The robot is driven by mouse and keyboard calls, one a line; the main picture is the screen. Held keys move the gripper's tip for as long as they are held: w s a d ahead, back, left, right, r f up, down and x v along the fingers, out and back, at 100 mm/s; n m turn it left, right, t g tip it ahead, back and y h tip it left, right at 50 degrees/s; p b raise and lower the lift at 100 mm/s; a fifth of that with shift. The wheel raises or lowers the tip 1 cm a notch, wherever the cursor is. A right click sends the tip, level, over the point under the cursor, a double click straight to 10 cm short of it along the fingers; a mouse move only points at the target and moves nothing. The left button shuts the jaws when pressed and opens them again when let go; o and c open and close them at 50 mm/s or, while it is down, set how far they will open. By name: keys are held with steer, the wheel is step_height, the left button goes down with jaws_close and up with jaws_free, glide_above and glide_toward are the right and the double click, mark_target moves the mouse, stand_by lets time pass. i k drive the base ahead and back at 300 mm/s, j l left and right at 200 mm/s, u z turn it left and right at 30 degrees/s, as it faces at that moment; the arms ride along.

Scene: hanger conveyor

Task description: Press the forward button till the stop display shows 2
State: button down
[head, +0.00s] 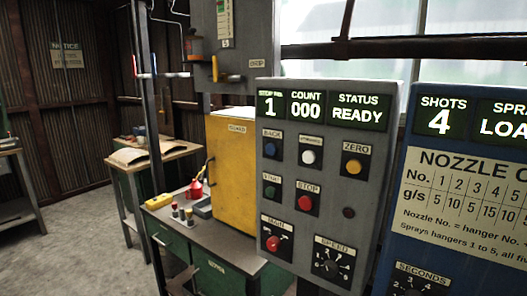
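The grey control panel (343,225) stands in the middle right of the head view. Its stop display (271,105) shows 1. The forward button (308,157) is white and sits in the top button row, under a small label that is hard to read. The back button (270,149) is blue, to its left, and the yellow zero button (353,166) is to its right. The count display (306,106) reads 000 and the status display (358,113) reads READY. My gripper is not in view, and nothing covers the buttons.
Below are a green start button (269,191), a red stop button (305,203), a red main switch (272,243) and a speed dial (330,266). A blue spray panel (413,236) stands close on the right. A yellow cabinet (229,172) and workbench are behind left.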

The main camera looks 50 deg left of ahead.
mark_target(309, 157)
steer(key=j+u, duration=0.15)
steer(key=u, duration=1.2)
